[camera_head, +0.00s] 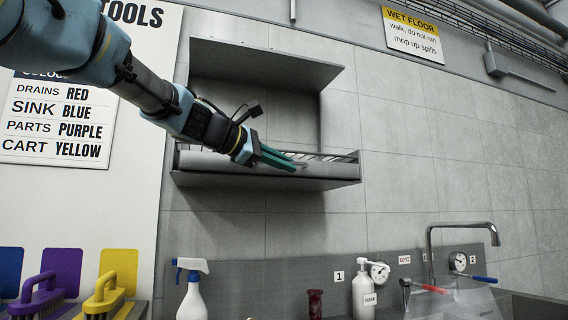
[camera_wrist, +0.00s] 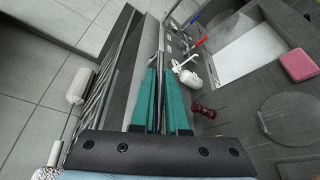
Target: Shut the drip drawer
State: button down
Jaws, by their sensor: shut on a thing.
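The drip drawer (camera_head: 325,184) is the long grey tray at the bottom of the open wall unit in the head view. It stands out from the wall, with light slats of a rack (camera_head: 335,157) showing above its rim. My gripper (camera_head: 297,164) has teal fingers and reaches the drawer's front from the left. In the wrist view, my gripper (camera_wrist: 162,72) is shut on the drawer's front edge, whose grey panel (camera_wrist: 146,58) runs between and beside the fingers. The fingers and palm hide the exact spot of contact.
Below are a spray bottle (camera_head: 191,290), a dark red object (camera_head: 315,304), a soap bottle (camera_head: 363,293) and a tall tap (camera_head: 430,255). The unit's top panel (camera_head: 265,60) overhangs the drawer.

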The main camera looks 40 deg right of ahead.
jog(key=shift+w, duration=0.15)
jog(key=shift+w+d, duration=0.2)
jog(key=shift+w, duration=0.35)
jog(key=shift+w+d, duration=0.2)
jog(key=shift+w, duration=0.35)
jog(key=c, duration=0.9)
grip_release()
jog(key=b+v, duration=0.1)
jog(key=v, duration=0.9)
jog(key=shift+a+r, duration=0.1)
jog(key=shift+a, duration=0.25)
